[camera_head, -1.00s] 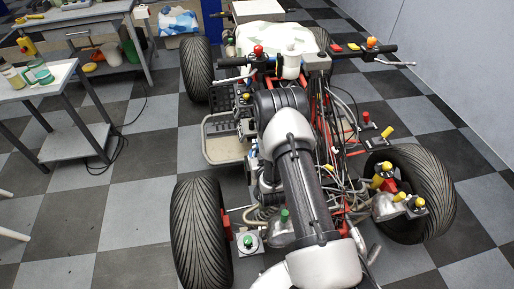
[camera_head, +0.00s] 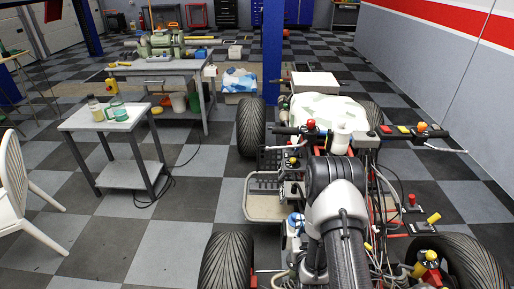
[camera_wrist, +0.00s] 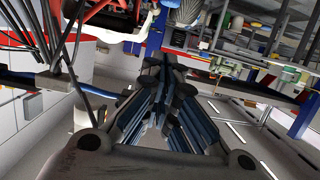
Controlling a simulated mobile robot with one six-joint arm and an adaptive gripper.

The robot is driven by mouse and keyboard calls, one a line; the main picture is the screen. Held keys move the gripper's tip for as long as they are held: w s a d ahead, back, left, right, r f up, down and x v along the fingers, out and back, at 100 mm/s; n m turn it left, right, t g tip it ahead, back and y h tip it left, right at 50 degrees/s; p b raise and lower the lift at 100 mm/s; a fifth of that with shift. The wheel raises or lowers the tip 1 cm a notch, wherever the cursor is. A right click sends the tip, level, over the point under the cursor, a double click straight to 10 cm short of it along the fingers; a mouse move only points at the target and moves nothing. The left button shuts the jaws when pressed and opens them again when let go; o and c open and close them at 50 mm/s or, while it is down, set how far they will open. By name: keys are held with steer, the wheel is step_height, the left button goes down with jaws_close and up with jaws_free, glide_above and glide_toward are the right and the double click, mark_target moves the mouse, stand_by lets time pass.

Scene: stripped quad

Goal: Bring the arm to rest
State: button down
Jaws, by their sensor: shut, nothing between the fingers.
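My arm reaches forward over the stripped quad (camera_head: 247,270) in the head view, its white and dark grey links covering the middle of the frame. The quad has black ribbed tyres, red frame parts, loose cables and a handlebar (camera_head: 401,138). My gripper (camera_wrist: 168,88) shows in the wrist view, its dark fingers brought together with nothing held. In the head view the gripper is hidden, and I cannot tell how far it is from the quad. The wrist view is tilted or upside down.
A small white-topped table (camera_head: 88,117) with jars stands on the left, beside a white chair (camera_head: 14,190). A workbench (camera_head: 160,68) is behind it. A blue post (camera_head: 272,50) rises behind the quad. A wall (camera_head: 430,70) bounds the right. Chequered floor lies open at lower left.

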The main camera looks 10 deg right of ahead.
steer(key=w+a+r+g+y, duration=0.15)
steer(key=w+r, duration=0.25)
steer(key=r, duration=0.5)
steer(key=s+a+r+n+g, duration=0.1)
steer(key=s+a+r, duration=0.1)
steer(key=r, duration=0.4)
steer(key=s+a+r+g, duration=0.2)
steer(key=s+r, duration=0.1)
steer(key=r, duration=0.2)
steer(key=s+a+r+g, duration=0.1)
steer(key=s+r, duration=0.2)
steer(key=s, duration=0.6)
steer(key=s+a+r+g+y, duration=0.1)
steer(key=s+r, duration=0.3)
steer(key=s, duration=0.6)
steer(key=s+a+r+n+g, duration=0.1)
steer(key=s+a+r+g, duration=0.2)
steer(key=s, duration=0.7)
steer(key=shift+s+r+y, duration=0.2)
steer(key=shift+r+y, duration=0.15)
steer(key=shift+r, duration=0.25)
steer(key=shift+g, duration=0.25)
